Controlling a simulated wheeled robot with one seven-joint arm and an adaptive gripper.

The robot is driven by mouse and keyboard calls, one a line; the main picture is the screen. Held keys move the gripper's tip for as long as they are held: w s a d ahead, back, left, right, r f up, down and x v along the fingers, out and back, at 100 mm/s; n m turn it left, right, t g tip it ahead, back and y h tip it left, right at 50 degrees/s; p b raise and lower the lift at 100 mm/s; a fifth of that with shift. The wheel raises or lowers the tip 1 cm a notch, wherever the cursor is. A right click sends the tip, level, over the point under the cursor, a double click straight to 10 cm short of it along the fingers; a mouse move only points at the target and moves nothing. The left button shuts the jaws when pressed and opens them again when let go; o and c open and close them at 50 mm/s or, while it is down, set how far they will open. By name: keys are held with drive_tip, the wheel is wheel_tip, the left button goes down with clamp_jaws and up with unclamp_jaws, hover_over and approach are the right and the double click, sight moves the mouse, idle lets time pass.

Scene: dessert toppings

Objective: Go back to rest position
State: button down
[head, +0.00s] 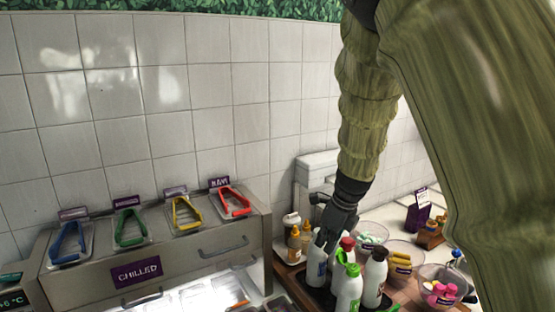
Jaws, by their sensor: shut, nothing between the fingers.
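My gripper (325,236) is a dark grey gripper at the end of my arm, pointing down at the right of the head view. It is shut and empty. It is just above or beside a group of squeeze bottles, and I cannot tell whether it touches one. The group has a white bottle with a blue label (316,262), a white bottle with a green cap (349,290) and a dark-capped brown and white bottle (375,277). A red cap (347,243) shows behind them.
A steel chilled unit (215,255) on the left carries blue, green, yellow and red tongs (235,203). Bowls of toppings, including one with pink pieces (440,292), stand right of the bottles. The tiled wall is close behind everything.

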drive_tip(key=s+d+f+n+g+h, duration=0.1)
drive_tip(key=s+d+f+n, duration=0.3)
drive_tip(key=f, duration=0.5)
drive_tip(key=s+d+f+n+h, duration=0.1)
drive_tip(key=s+d+f+n, duration=0.2)
drive_tip(key=s+f, duration=0.5)
drive_tip(key=s+d+f+n+g+h, duration=0.1)
drive_tip(key=s+d+f+n, duration=0.25)
drive_tip(key=f, duration=0.75)
drive_tip(key=s+f+n, duration=0.5)
drive_tip(key=s, duration=0.5)
drive_tip(key=s+a+f+n, duration=0.1)
drive_tip(key=s+f+n, duration=0.4)
drive_tip(key=s, duration=0.4)
drive_tip(key=s+f+n, duration=0.5)
drive_tip(key=s+n, duration=0.1)
drive_tip(key=s, duration=0.4)
wheel_tip(320, 180, down, 16)
drive_tip(key=b, duration=1.5)
drive_tip(key=shift+w+r+m+y, duration=0.25)
drive_tip(key=shift+w+m+y, duration=0.1)
drive_tip(key=shift+w, duration=0.1)
